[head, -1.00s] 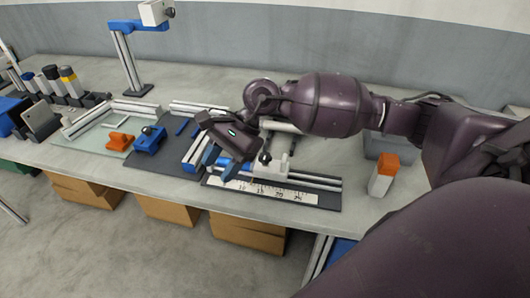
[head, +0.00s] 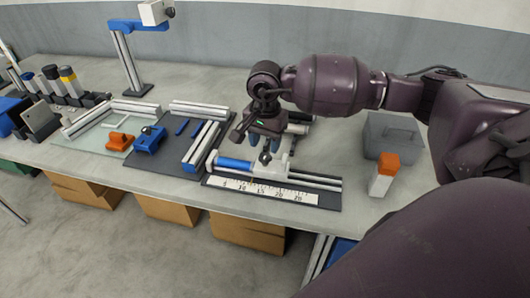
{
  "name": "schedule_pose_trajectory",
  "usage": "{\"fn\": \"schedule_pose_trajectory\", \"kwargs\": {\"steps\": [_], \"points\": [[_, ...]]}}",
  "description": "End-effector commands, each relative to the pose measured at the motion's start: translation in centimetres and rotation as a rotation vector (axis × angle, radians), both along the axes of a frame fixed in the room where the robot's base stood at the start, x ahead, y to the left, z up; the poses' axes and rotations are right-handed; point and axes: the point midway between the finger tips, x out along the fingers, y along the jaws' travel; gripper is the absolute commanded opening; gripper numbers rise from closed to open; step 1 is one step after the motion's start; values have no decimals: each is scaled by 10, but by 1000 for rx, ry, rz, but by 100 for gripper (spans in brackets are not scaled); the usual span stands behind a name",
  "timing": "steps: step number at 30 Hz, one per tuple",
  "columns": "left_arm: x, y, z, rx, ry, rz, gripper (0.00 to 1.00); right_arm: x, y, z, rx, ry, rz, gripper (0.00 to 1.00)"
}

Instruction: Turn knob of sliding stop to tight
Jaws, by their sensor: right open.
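The sliding stop (head: 270,170) is a white block on a metal rail (head: 316,180) beside a printed scale (head: 262,190). Its small dark knob (head: 265,158) stands on top of the block. A blue cylinder (head: 234,164) lies at the rail's left part, left of the stop. My right gripper (head: 264,145) points down just above and behind the knob, with its fingers apart. I see nothing between them, and I cannot tell whether a finger touches the knob. My left gripper is out of view.
A white bottle with an orange cap (head: 382,175) stands right of the rail, in front of a grey box (head: 392,138). To the left are a dark mat with metal profiles (head: 200,147), a blue clamp (head: 149,140) and an orange part (head: 119,141).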

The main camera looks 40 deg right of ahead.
Motion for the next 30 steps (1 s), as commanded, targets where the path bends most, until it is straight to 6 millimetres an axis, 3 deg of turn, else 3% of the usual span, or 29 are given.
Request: {"fn": "schedule_pose_trajectory", "kwargs": {"steps": [3,9,20,21,27,30], "points": [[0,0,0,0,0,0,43,-1,1,-18,1,2,0,47],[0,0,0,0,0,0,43,0,1,-36,2,0,1,47],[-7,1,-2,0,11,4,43,0,0,-41,0,-1,1,47],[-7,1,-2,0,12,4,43,0,0,-41,0,-1,1,46],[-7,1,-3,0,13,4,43,0,1,-41,0,-1,1,15],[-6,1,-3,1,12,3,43,0,1,-41,0,-1,0,13]]}}
